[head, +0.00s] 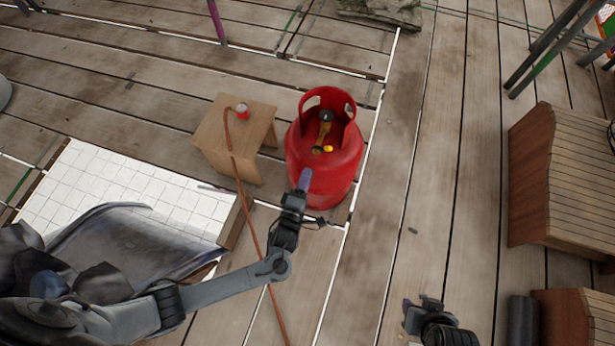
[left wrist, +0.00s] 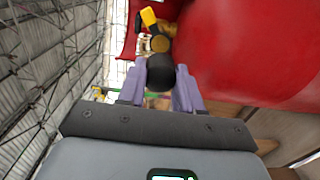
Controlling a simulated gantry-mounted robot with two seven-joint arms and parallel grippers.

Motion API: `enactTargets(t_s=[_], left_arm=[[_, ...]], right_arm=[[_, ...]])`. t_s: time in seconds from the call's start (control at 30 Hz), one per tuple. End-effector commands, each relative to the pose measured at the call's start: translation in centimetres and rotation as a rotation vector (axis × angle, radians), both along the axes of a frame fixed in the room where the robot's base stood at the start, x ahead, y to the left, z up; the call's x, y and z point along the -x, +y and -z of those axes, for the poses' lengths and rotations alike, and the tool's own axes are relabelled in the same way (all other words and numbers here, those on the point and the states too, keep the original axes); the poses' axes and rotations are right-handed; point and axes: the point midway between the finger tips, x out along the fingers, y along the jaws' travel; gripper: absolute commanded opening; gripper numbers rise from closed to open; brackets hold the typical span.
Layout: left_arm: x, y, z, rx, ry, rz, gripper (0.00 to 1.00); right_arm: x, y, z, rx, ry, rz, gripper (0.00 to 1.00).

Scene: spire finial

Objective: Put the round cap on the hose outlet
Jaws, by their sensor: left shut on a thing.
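My left gripper (head: 304,180) is in front of the red gas cylinder (head: 308,172), just below its valve. In the left wrist view, its purple fingers (left wrist: 160,88) are shut on a dark round cap (left wrist: 160,72). The cap is in line with a brass round outlet (left wrist: 160,44) below a yellow part (left wrist: 149,17). It overlaps the outlet's lower edge in that view; I cannot tell whether they touch. In the head view, the brass valve (head: 325,130) stands inside the cylinder's collar. My right gripper (head: 420,304) is low at the right, away from the cylinder; its opening is unclear.
A small wooden stool (head: 220,130) stands left of the cylinder, with a small red-and-white object (head: 242,111) on top. An orange-brown hose (head: 247,200) runs across it to the floor. Wooden slatted furniture (head: 580,170) stands at the right.

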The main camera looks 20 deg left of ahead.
Motion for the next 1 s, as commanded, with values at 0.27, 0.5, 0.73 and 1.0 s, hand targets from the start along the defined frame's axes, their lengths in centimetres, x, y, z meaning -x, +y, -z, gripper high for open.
enactTargets(t_s=[0.27, 0.5, 0.73, 1.0], left_arm=[[-0.4, 0.0, 0.0, 0.0, 0.0, 0.001, 0.07], [-1.9, 0.2, 0.1, -0.002, -0.001, 0.001, 0.07], [-3.8, 0.3, 0.1, 0.0, -0.001, 0.002, 0.07], [-5.3, 0.4, 0.1, 0.0, 0.0, 0.002, 0.07]], right_arm=[[0.0, -0.2, 0.2, 0.007, 0.0, -0.004, 0.38], [0.0, -0.1, 0.8, 0.007, 0.0, -0.004, 0.38], [0.0, -0.1, 1.5, 0.002, 0.0, -0.001, 0.38], [0.0, 0.1, 2.1, -0.003, 0.0, 0.002, 0.38]])
